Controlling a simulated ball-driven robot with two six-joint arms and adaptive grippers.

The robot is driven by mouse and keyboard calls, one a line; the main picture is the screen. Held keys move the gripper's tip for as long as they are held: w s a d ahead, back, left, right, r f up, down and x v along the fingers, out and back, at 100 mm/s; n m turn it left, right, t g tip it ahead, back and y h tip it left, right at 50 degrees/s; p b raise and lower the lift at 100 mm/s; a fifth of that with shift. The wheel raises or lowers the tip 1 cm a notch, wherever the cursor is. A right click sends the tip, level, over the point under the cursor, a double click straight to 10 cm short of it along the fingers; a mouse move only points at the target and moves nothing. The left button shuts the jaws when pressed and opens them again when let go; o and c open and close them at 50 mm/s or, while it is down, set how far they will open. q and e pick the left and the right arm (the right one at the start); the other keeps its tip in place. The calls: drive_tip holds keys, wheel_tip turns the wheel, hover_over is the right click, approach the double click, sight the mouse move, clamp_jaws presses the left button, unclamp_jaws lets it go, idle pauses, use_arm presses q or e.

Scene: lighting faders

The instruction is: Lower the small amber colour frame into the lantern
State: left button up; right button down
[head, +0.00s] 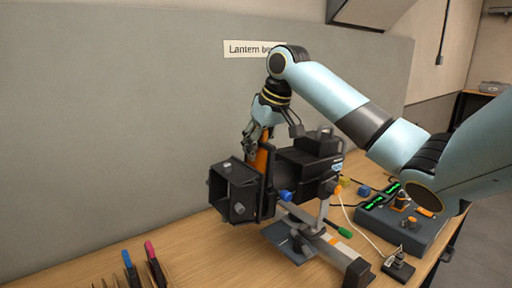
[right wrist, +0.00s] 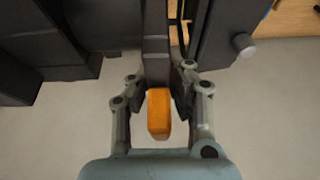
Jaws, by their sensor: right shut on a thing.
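The lantern (head: 318,165) is a black body with a square open front box (head: 236,190), mounted on a stand on the bench. My right gripper (head: 260,143) is above the gap between the box and the body, pointing down. It is shut on the amber colour frame (head: 262,160), whose orange part shows below the fingers at the gap. In the right wrist view, an orange tab (right wrist: 158,112) shows between the fingers. The frame's lower part is hidden by the lantern, so I cannot tell how deep it sits. My left gripper is not in view.
A control box (head: 425,232) with green displays and an orange knob stands to the right, with cables around it. Screwdriver-like tools (head: 130,270) stand at the front left. A grey wall panel (head: 120,110) with a sign is behind.

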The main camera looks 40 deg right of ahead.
drive_tip(key=shift+a+f, duration=0.1)
drive_tip(key=shift+f, duration=0.8)
drive_tip(key=shift+f, duration=0.1)
drive_tip(key=shift+f, duration=0.45)
drive_tip(key=c, duration=1.4)
unclamp_jaws()
drive_tip(key=shift+s, duration=0.1)
drive_tip(key=shift+o, duration=1)
drive_tip(key=shift+f, duration=0.15)
drive_tip(key=shift+o, duration=0.4)
